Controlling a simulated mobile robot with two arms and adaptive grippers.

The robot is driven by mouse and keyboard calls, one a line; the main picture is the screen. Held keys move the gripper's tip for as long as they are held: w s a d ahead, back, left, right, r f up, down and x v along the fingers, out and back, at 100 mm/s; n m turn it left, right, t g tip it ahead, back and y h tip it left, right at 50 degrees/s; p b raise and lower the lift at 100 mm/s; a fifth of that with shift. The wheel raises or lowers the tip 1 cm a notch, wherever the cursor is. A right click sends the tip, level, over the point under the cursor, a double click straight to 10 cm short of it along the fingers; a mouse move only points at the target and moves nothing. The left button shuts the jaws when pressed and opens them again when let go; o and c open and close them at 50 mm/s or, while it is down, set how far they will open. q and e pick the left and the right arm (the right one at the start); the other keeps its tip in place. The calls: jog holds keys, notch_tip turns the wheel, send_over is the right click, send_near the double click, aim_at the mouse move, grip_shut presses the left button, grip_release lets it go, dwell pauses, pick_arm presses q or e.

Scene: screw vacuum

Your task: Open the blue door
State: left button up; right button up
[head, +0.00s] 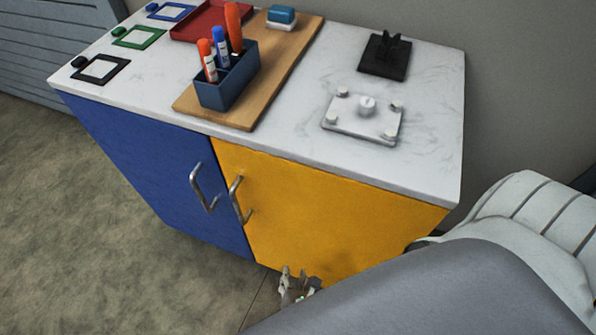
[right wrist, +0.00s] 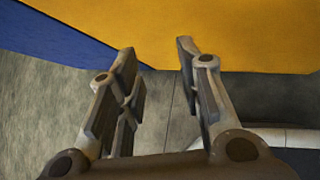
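The blue door (head: 160,175) is on the left of the cabinet front and looks closed. Its metal handle (head: 203,187) is near its right edge. The yellow door (head: 320,210), with its own handle (head: 239,200), is beside it on the right. My right gripper (head: 298,285) is low in front of the yellow door's bottom edge, below and to the right of both handles. In the right wrist view its two fingers (right wrist: 157,60) are apart with nothing between them. The blue door (right wrist: 65,42) shows there at the upper left. My left gripper is not in view.
The white countertop (head: 425,150) holds a wooden board (head: 245,117) with a blue pen holder (head: 227,85), a red tray (head: 205,20), a white plate with knobs (head: 363,118) and a black stand (head: 385,58). The floor (head: 60,200) left of the cabinet is clear.

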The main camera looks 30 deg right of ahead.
dwell(0.5)
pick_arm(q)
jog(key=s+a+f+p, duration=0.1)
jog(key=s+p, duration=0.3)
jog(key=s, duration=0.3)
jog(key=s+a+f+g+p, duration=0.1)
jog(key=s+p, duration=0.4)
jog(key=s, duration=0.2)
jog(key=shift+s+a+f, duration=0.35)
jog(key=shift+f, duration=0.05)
pick_arm(e)
jog(key=s+d+f+m+g+y, duration=0.1)
jog(key=s+d+f+m+g, duration=0.1)
jog(key=s+m, duration=0.5)
jog(key=s+d+f+m+g+y, duration=0.1)
jog(key=s+d+f+m+g, duration=0.2)
jog(key=s+f+m, duration=0.3)
jog(key=s+d+f+m+g+y, duration=0.1)
jog(key=s+d+f+m+g, duration=0.2)
jog(key=s+m, duration=0.4)
jog(key=d+f+m, duration=0.1)
jog(key=d+m, duration=0.1)
jog(key=m, duration=0.3)
jog(key=shift+s+f, duration=0.35)
